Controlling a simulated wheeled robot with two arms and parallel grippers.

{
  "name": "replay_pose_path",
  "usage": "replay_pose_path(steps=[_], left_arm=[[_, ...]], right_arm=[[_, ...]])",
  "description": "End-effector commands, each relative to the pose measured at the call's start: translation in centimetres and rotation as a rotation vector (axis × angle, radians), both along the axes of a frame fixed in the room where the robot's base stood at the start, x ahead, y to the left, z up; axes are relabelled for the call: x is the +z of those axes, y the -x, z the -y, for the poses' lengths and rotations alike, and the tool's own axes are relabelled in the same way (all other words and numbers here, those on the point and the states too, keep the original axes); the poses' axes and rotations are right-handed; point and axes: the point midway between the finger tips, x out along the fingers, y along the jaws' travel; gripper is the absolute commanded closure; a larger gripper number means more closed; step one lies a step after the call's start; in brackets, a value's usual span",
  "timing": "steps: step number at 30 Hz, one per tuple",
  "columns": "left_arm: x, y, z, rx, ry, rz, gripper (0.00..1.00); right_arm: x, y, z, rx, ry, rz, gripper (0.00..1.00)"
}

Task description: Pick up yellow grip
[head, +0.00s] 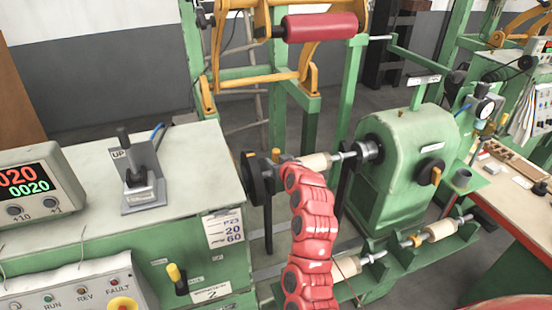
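A yellow grip (173,273) tops a dark lever on the green machine's front, at lower left. I cannot tell which is the task's grip. My red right arm rises from the bottom centre, and its gripper end (284,161) is beside the handwheel and the pale wooden spool (315,161). Its fingers are too small and hidden to read. My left gripper is not in view.
A display box (40,190) and a lever switch marked UP (143,180) stand on the machine top at left. The green headstock (405,165) is to the right of my arm. A second spool (441,231) lies on the lower rail. A red roller (320,27) hangs above.

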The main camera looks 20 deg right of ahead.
Motion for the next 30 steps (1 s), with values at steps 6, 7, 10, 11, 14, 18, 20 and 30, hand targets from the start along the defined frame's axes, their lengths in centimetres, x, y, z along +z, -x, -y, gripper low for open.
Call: replay_pose_path(steps=[6, 7, 10, 11, 14, 18, 20, 30], left_arm=[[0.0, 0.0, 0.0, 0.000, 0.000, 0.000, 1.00], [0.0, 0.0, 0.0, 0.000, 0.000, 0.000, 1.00], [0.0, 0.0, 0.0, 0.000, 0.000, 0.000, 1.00], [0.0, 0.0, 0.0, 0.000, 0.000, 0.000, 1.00], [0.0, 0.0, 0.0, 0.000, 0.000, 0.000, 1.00], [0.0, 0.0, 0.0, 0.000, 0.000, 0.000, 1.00], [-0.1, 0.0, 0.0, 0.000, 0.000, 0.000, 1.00], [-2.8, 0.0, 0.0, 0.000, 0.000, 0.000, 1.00]], right_arm=[[0.0, 0.0, 0.0, 0.000, 0.000, 0.000, 1.00], [0.0, 0.0, 0.0, 0.000, 0.000, 0.000, 1.00], [0.0, 0.0, 0.0, 0.000, 0.000, 0.000, 1.00], [0.0, 0.0, 0.0, 0.000, 0.000, 0.000, 1.00], [0.0, 0.0, 0.0, 0.000, 0.000, 0.000, 1.00], [0.0, 0.0, 0.0, 0.000, 0.000, 0.000, 1.00], [0.1, 0.0, 0.0, 0.000, 0.000, 0.000, 1.00], [3.3, -0.1, 0.0, 0.000, 0.003, 0.009, 1.00]])
